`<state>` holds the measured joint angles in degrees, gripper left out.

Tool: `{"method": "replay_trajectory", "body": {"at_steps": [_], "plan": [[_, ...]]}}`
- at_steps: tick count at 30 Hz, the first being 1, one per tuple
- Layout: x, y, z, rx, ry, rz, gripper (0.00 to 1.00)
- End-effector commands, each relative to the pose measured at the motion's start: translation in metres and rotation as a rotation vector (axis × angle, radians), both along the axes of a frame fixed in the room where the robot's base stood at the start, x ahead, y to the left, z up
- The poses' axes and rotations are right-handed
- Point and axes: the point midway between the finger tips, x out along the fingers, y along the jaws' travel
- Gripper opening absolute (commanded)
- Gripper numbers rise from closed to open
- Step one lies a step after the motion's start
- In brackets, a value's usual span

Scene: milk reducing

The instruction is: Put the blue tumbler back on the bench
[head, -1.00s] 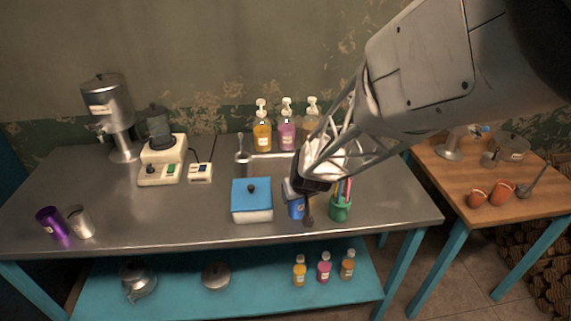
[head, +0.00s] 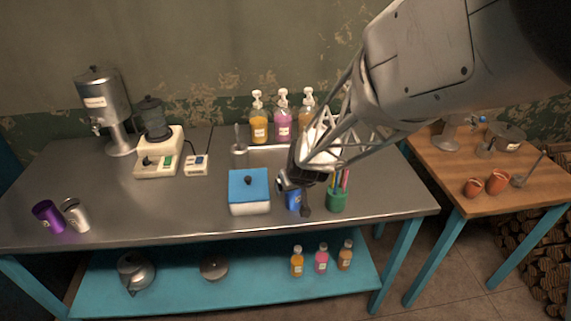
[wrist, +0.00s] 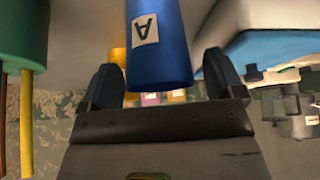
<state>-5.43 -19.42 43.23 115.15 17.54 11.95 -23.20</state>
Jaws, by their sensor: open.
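The blue tumbler (head: 293,200) stands on the metal bench (head: 150,210), between the blue-lidded box and the green pen cup. In the wrist view the tumbler (wrist: 157,50), with a white label marked A, shows between the two fingers of my gripper (wrist: 158,88). The fingers are apart, with a visible gap on each side of the tumbler. In the head view my gripper (head: 292,184) is just above and beside the tumbler and hides part of it.
The white box with a blue lid (head: 249,190) is close on the left. The green cup of pens (head: 337,200) is close on the right. Pump bottles (head: 283,120) stand at the back.

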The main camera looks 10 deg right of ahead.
Motion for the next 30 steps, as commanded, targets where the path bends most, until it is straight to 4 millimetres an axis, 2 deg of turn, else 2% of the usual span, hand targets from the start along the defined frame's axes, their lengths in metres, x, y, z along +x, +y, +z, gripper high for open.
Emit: {"method": "replay_trajectory", "body": {"at_steps": [8,21,30], "plan": [[-0.014,-0.003,0.026,0.001,-0.003,0.000,0.88],[-0.046,-0.010,0.082,0.000,-0.002,0.001,0.88],[-0.056,-0.013,0.101,0.000,-0.001,0.001,0.88]]}}
